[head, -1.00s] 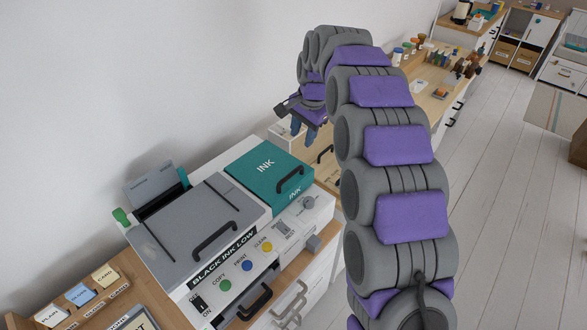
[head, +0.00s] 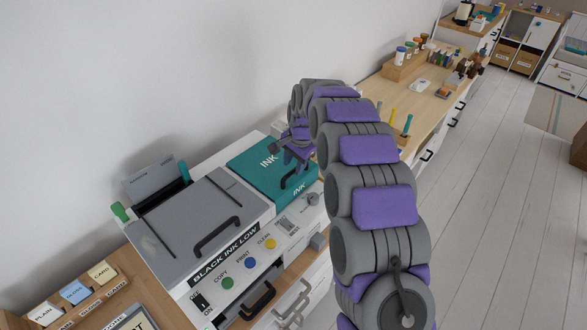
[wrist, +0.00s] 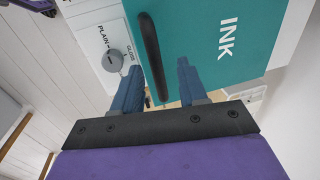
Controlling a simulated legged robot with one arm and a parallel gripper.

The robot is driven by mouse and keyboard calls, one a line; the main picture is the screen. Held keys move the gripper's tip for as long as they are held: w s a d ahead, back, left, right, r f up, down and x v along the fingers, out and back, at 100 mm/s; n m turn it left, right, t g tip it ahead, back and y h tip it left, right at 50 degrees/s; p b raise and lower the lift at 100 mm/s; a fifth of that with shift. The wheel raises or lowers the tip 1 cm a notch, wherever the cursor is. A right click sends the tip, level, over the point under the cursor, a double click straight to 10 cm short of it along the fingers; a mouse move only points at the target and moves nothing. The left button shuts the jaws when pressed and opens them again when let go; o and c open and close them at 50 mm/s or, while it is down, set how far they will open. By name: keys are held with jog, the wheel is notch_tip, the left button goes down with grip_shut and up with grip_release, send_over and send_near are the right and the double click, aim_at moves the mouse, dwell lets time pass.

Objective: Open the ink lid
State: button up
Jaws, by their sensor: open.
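The teal ink lid (head: 252,168), lettered INK, lies closed on the right part of the white printer. It also shows in the wrist view (wrist: 205,35). Its black bar handle (wrist: 152,55) runs along the lid's front side; in the head view the handle (head: 291,177) is partly behind my gripper. My gripper (wrist: 157,82) is open, its two blue fingers apart, with the lower end of the handle appearing between them in the wrist view. I cannot tell whether either finger touches the handle. In the head view my gripper (head: 297,160) is over the lid's right side.
The printer's grey scanner cover (head: 190,230) with its own black handle is left of the lid. A grey knob (wrist: 113,60) sits on the white panel beside the lid. A wooden desk (head: 425,95) with jars and bottles extends behind. White floor lies open at right.

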jog(key=shift+f, duration=0.75)
jog(key=shift+d, duration=0.45)
jog(key=shift+a, duration=0.45)
jog(key=c, duration=0.6)
jog(key=shift+w+d, duration=0.1)
jog(key=shift+d, duration=0.1)
grip_shut()
